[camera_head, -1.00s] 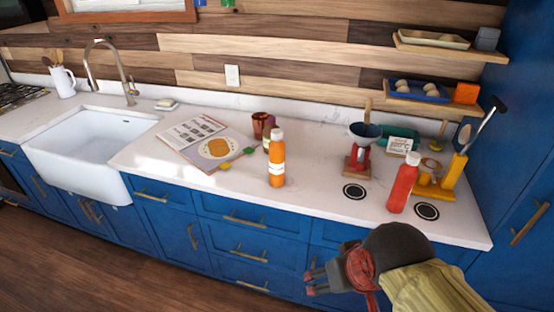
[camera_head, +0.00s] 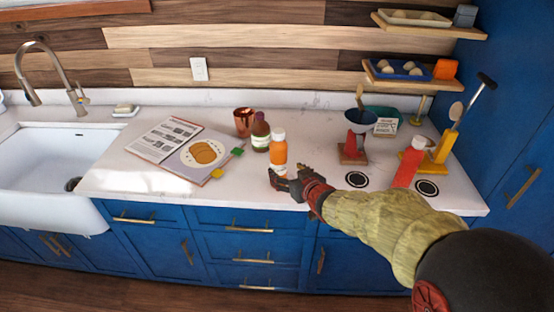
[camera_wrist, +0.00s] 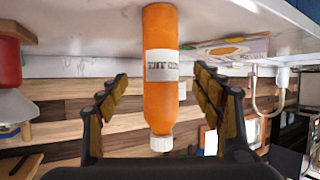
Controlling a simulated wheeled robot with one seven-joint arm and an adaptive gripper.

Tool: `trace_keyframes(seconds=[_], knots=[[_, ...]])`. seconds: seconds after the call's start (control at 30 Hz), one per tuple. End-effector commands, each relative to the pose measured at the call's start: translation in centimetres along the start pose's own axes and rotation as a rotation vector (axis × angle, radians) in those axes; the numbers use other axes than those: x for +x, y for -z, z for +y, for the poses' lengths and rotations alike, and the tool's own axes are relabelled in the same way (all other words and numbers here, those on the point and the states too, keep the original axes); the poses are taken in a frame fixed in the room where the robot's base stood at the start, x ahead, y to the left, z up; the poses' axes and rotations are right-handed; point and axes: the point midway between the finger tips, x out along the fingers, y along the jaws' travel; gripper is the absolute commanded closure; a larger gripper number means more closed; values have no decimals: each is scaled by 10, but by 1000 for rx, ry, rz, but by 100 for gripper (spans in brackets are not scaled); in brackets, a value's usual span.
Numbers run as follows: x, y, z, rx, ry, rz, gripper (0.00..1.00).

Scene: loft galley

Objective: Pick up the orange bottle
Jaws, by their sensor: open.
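The orange bottle (camera_head: 278,150) with a white cap stands upright on the white counter, near its front edge. My gripper (camera_head: 284,179) is at the bottle's lower front in the head view, hiding its base. In the wrist view, the orange bottle (camera_wrist: 160,75) appears upside down, with its white label and cap showing. It lies between the two spread fingers of my gripper (camera_wrist: 160,108), with visible gaps on both sides. The gripper is open and not closed on the bottle.
A dark bottle (camera_head: 260,133) and copper cup (camera_head: 244,122) stand just behind left. An open book (camera_head: 187,148) lies left. A red bottle (camera_head: 409,163) stands right, beside my arm.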

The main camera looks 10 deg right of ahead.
Motion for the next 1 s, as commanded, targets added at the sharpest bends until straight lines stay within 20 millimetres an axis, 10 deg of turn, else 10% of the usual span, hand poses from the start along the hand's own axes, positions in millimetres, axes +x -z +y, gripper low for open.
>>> trace_keyframes(seconds=[1.0], knots=[[78,3,-1,26,8,21,34]])
